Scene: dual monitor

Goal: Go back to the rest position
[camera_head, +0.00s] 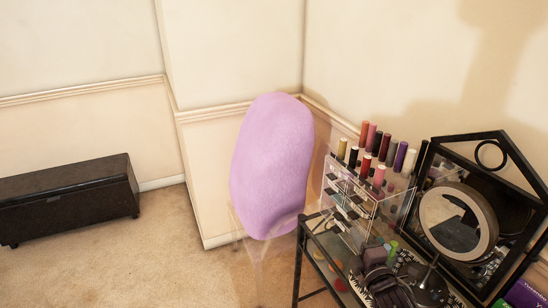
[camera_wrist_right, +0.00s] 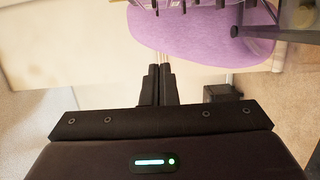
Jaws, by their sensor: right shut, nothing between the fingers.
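My right gripper (camera_wrist_right: 159,70) shows in the right wrist view. Its two black fingers are close together, with nothing between them. It points towards a purple rounded chair (camera_wrist_right: 195,40), apart from it as far as I can see. I cannot make out either gripper in the head view, and my left gripper shows in neither view. The purple chair (camera_head: 272,165) stands upright near the wall corner in the head view.
A glass-topped vanity table (camera_head: 330,262) at the right holds an acrylic makeup organizer (camera_head: 345,205) and a round lit mirror (camera_head: 458,222). A dark low bench (camera_head: 70,200) stands at the left wall. Carpet (camera_head: 165,260) between bench and table is clear.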

